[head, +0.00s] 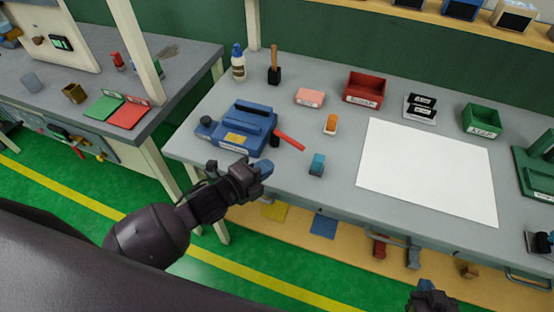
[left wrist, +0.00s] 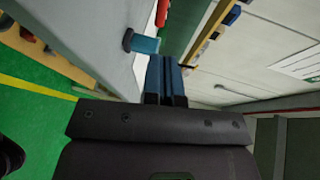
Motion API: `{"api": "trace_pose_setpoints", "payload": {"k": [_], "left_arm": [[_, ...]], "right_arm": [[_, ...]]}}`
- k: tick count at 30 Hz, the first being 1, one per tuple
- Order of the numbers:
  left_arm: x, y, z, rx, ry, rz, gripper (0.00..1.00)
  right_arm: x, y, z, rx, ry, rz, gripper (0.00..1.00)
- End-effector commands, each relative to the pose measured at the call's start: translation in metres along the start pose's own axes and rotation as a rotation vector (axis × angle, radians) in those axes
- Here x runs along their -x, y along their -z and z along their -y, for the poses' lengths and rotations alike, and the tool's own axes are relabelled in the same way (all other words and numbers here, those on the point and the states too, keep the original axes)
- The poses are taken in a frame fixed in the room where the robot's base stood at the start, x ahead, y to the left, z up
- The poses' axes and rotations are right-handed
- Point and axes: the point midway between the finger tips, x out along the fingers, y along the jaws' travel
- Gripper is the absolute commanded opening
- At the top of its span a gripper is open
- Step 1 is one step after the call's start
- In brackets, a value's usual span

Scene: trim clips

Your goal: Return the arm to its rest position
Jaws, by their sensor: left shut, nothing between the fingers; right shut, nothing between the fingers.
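My left arm reaches in from the left in the head view. Its gripper (head: 264,169) is shut and empty, at the front edge of the grey workbench (head: 340,190). In the left wrist view the two blue fingers (left wrist: 165,80) lie together with nothing between them. A blue clip-like block (head: 317,164) stands on the bench to the right of the left gripper, apart from it. A blue block (left wrist: 140,42) also shows near the fingertips in the left wrist view. My right gripper (head: 430,298) shows only in part at the bottom edge, shut, with nothing seen in it.
A blue machine with a red handle (head: 240,128) stands behind the left gripper. Open green floor (head: 60,205) lies at the left.

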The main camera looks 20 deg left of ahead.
Motion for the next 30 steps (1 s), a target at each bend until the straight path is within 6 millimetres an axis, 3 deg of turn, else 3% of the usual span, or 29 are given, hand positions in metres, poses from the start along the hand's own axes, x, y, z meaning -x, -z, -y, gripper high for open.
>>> {"api": "trace_pose_setpoints", "payload": {"k": [3,9,21,26,30], "left_arm": [[0.02,0.002,-0.001,-0.001,-0.002,0.0,0.0],[0.038,0.004,-0.001,0.001,-0.001,0.0,0.0],[0.042,0.004,0.0,0.027,-0.001,0.0,0.0],[0.042,0.002,-0.003,0.213,-0.017,0.011,0.0],[0.039,-0.016,-0.004,0.521,-0.017,0.072,0.0]], "right_arm": [[-0.004,0.006,0.001,0.0,0.002,-0.015,0.0],[-0.005,0.006,0.001,0.0,0.002,-0.016,0.0],[0.0,-0.002,0.0,-0.002,-0.001,0.001,0.0],[0.0,-0.002,0.0,-0.002,-0.001,0.0,0.0],[-0.001,-0.001,0.0,-0.001,0.0,-0.003,0.0]]}}
